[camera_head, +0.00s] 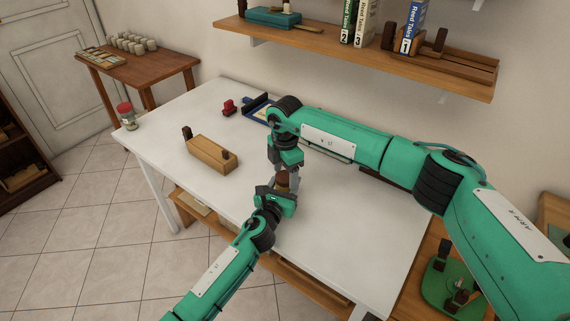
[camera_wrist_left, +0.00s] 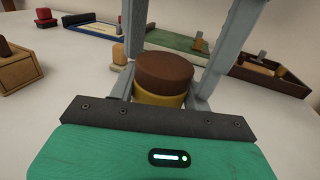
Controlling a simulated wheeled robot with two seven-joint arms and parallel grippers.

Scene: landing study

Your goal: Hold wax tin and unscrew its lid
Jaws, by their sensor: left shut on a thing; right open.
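The wax tin (camera_wrist_left: 158,98), with a brown lid (camera_wrist_left: 168,70) over a yellowish body, stands upright in the left wrist view. My left gripper (camera_head: 281,189) is shut on the tin's body, above the white table. My right gripper (camera_head: 286,169) is directly above it, pointing down. Its jaws are open, and grey fingers show on either side of the lid in the left wrist view. I cannot tell whether they touch the lid. In the head view the tin is small and mostly hidden between the two grippers.
On the white table (camera_head: 330,225) are a wooden box (camera_head: 210,157), a red object (camera_head: 229,107), a blue tray (camera_head: 256,110) and a red-lidded jar (camera_head: 126,117). A wall shelf (camera_head: 340,48) with books hangs behind. The table's front right is clear.

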